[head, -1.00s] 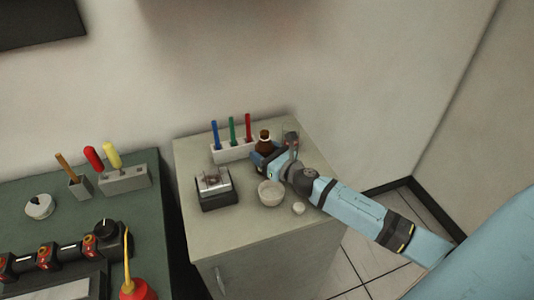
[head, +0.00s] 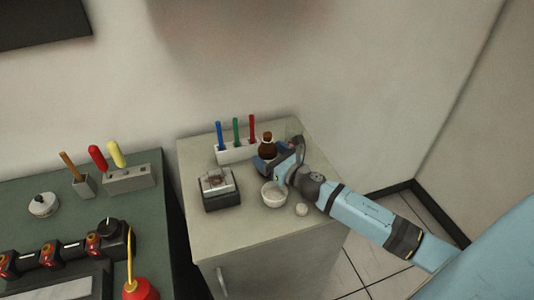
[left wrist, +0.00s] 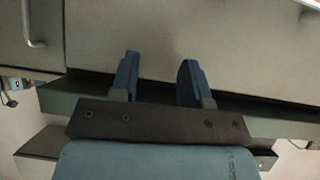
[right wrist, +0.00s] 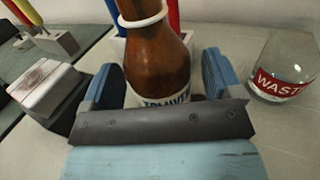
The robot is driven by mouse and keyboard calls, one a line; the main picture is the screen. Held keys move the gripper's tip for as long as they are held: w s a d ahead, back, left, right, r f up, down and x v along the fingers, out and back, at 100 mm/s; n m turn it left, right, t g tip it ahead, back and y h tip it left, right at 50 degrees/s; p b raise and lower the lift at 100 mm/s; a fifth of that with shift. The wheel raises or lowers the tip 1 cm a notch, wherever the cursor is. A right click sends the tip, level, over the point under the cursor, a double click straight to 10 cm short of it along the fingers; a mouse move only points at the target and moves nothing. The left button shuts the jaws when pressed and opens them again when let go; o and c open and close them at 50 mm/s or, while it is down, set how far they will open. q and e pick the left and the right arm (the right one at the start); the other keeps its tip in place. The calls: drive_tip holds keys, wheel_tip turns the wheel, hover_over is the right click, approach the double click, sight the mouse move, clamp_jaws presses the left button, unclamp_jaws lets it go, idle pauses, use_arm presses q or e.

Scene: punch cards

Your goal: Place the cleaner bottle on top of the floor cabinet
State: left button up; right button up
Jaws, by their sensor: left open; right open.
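The brown cleaner bottle (head: 267,146), with a white neck ring and a white label, stands upright on the top of the floor cabinet (head: 235,225). In the right wrist view the bottle (right wrist: 157,60) is between the two blue fingers of my right gripper (right wrist: 160,82). The fingers are open, with a gap on each side of the bottle. In the head view my right gripper (head: 268,162) is low beside the bottle and hides its lower part. My left gripper (left wrist: 158,70) is open and empty in front of a grey cabinet face; it is outside the head view.
A white marker rack (head: 236,152) stands behind the bottle. A glass jar with a red label (right wrist: 283,68) is close on the right. The cabinet's front top is clear.

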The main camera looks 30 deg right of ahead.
drive_tip(key=s, duration=0.3)
drive_tip(key=s+d+b, duration=0.1)
drive_tip(key=s, duration=0.5)
drive_tip(key=shift+s+d+f+b, duration=0.1)
drive_tip(key=shift+s+d+b, duration=0.1)
drive_tip(key=shift+d+b, duration=0.2)
drive_tip(key=shift+s+d, duration=0.1)
drive_tip(key=shift+s, duration=0.5)
